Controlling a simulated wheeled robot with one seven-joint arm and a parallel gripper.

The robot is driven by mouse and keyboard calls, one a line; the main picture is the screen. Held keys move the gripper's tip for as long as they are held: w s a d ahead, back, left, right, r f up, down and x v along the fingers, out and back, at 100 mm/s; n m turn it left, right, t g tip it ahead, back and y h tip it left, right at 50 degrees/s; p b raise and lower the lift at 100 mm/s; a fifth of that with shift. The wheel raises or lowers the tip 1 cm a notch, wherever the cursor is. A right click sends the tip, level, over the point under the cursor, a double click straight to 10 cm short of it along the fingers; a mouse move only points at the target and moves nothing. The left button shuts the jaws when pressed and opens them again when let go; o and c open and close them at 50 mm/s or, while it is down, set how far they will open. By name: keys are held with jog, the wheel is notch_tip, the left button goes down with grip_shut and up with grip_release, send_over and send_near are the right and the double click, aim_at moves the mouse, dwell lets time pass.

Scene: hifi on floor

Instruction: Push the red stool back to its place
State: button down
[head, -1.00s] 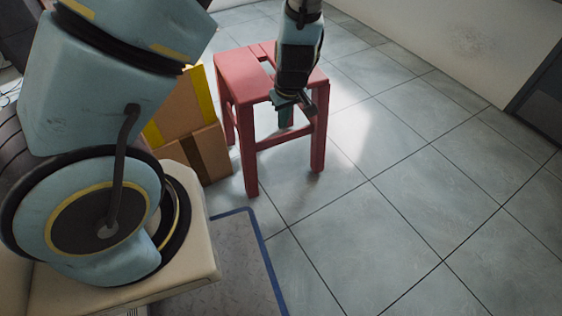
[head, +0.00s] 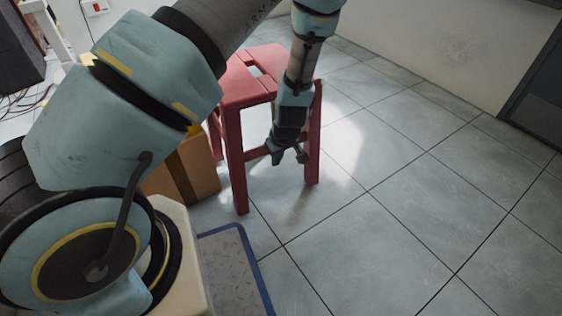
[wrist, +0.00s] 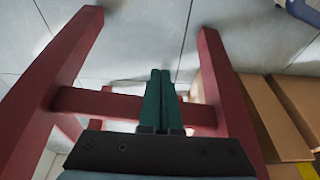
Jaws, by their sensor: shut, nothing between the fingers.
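The red stool (head: 233,98) stands upright on the tiled floor in the head view, beyond my arm. My gripper (head: 288,158) hangs low in front of the stool's near side, between its legs in the picture. In the wrist view my gripper's two green fingers (wrist: 160,98) are pressed together with nothing between them. There, the stool's red crossbar (wrist: 100,103) runs behind the fingers, with a red leg on each side. I cannot tell whether the fingers touch the crossbar. My arm hides part of the stool's seat.
Cardboard boxes (head: 188,168) stand close to the stool's left; they also show in the wrist view (wrist: 275,118). A grey mat with a blue edge (head: 240,262) lies in front. Cables (head: 22,102) lie at the far left. The floor to the right is clear.

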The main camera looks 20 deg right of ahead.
jog(key=shift+w+a+b, duration=0.2)
jog(key=shift+w+b, duration=0.1)
jog(key=shift+w, duration=0.95)
